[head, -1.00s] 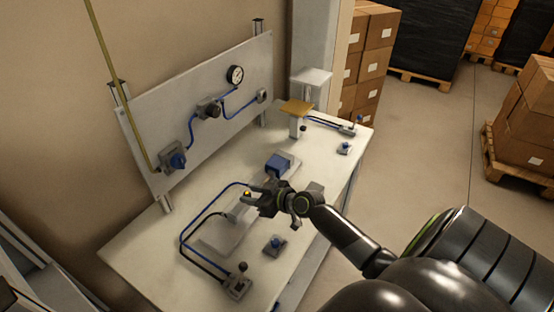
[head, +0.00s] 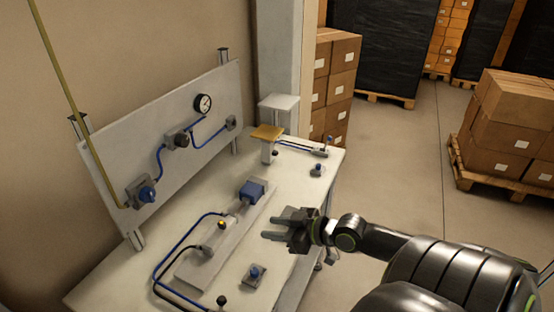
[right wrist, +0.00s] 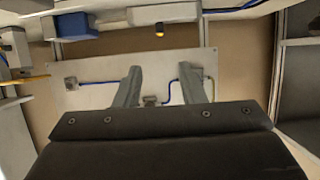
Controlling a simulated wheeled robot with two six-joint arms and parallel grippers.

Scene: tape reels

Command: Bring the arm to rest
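My right gripper (head: 275,228) is open and empty. It is above the right edge of the white workbench (head: 120,270), to the right of the grey base plate with the blue block (head: 251,192). In the right wrist view its two fingers (right wrist: 156,88) stand well apart with nothing between them. My right arm reaches in from the lower right, bent at the wrist. My left gripper is not in view.
An upright board (head: 170,140) with a gauge (head: 203,103) and blue hoses stands along the bench's back. A blue knob block (head: 254,273) and a lever block (head: 221,302) sit near the front. Boxes on a pallet (head: 510,130) stand right, with open floor between.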

